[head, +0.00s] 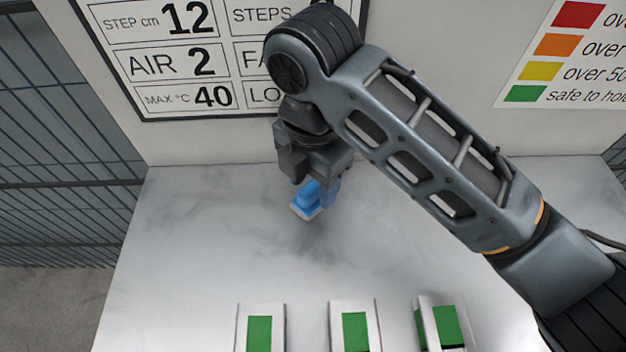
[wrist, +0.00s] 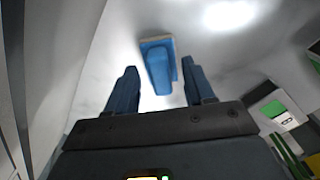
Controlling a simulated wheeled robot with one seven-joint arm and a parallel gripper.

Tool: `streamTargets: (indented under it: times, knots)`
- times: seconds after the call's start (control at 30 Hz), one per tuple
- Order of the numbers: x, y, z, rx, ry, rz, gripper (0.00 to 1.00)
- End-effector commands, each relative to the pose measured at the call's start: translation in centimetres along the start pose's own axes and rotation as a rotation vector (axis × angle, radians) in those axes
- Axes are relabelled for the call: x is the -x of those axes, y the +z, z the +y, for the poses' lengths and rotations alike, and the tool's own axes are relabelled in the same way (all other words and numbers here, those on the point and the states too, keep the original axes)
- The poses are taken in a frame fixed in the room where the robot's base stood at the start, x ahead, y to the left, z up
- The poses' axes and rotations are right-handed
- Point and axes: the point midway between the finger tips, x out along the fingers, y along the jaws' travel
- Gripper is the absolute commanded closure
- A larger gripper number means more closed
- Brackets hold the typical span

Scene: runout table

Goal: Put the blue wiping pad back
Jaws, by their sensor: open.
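The blue wiping pad (head: 307,198) lies on the pale table (head: 210,235), near its back. It has a blue grip on top and a thin light base. My gripper (head: 314,187) is just above it in the head view and partly hides it. In the wrist view the pad (wrist: 158,66) shows beyond and between the two blue fingertips of my gripper (wrist: 157,78). The fingers are apart with nothing held between them. I cannot tell the exact height of the fingertips over the pad.
Several white blocks with green tops stand along the table's front, such as the middle one (head: 355,330). A white wall with a sign board (head: 185,60) and a colour chart (head: 570,60) rises behind. A wire fence (head: 55,160) stands at left. The table's left part is clear.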

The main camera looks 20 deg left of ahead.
Motion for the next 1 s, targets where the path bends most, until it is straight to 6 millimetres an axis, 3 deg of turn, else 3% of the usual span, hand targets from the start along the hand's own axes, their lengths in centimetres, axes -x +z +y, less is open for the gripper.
streamTargets:
  times: [0.3,0.5,0.7,1.0]
  knots:
    - [6.5,0.2,0.0,0.001,0.003,-0.006,0.47]
    - [9.6,0.1,0.0,0.0,0.002,-0.004,0.47]
    - [11.1,0.0,0.0,0.0,0.001,-0.002,0.47]
    - [11.2,0.0,0.0,-0.001,0.001,0.0,0.47]
